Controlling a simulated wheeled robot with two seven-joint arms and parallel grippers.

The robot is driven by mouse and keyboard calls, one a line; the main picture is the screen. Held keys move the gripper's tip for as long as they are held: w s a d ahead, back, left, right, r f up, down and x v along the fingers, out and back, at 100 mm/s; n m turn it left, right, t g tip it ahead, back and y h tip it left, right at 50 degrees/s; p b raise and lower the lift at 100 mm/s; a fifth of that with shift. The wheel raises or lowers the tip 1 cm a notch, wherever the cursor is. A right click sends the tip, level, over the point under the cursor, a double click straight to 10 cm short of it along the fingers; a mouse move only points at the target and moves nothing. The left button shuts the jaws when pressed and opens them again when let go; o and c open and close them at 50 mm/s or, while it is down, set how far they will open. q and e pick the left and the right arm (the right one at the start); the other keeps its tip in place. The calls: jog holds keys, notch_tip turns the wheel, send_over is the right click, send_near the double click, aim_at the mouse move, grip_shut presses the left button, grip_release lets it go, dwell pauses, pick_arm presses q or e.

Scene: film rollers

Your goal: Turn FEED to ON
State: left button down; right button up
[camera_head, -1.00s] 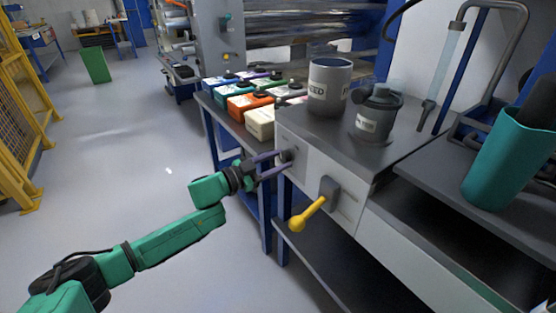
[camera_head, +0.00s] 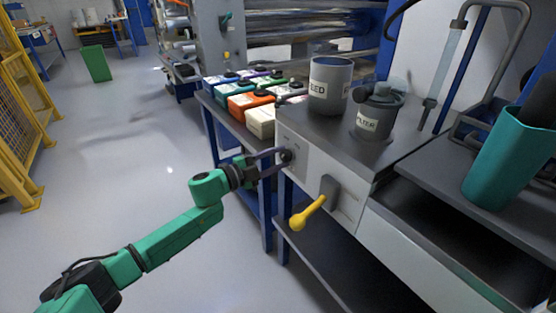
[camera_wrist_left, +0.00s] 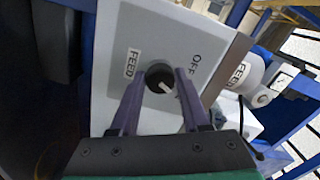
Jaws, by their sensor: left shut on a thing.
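The FEED knob (camera_wrist_left: 159,78) is a round black dial with a white pointer mark, on a grey plate (camera_wrist_left: 190,35) on a white box. In the left wrist view a FEED label sits to its left and OFF lettering to its upper right; the pointer slants toward the lower right of the picture. My left gripper (camera_wrist_left: 160,82) is shut on the knob, one purple finger on each side. In the head view the left gripper (camera_head: 279,158) reaches the knob (camera_head: 286,156) on the box's left face. Any ON lettering is hidden. My right gripper is not in view.
A yellow-handled lever (camera_head: 309,212) sticks out from the box to the right of the knob. A FEED-labelled container (camera_head: 329,84) and a lidded grey pot (camera_head: 379,112) stand on top. Several coloured boxes (camera_head: 250,101) lie behind.

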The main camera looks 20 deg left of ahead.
pick_arm(q)
jog(key=shift+m, duration=0.3)
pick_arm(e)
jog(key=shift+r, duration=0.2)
pick_arm(q)
jog(key=shift+f, duration=0.1)
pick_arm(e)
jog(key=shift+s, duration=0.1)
pick_arm(q)
jog(key=shift+c, duration=1.9)
grip_release()
jog(key=p+v, duration=0.1)
jog(key=v, duration=1.3)
jog(key=shift+s, duration=0.3)
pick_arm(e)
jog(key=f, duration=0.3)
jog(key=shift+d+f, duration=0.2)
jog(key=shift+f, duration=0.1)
pick_arm(q)
jog(key=shift+a, duration=0.15)
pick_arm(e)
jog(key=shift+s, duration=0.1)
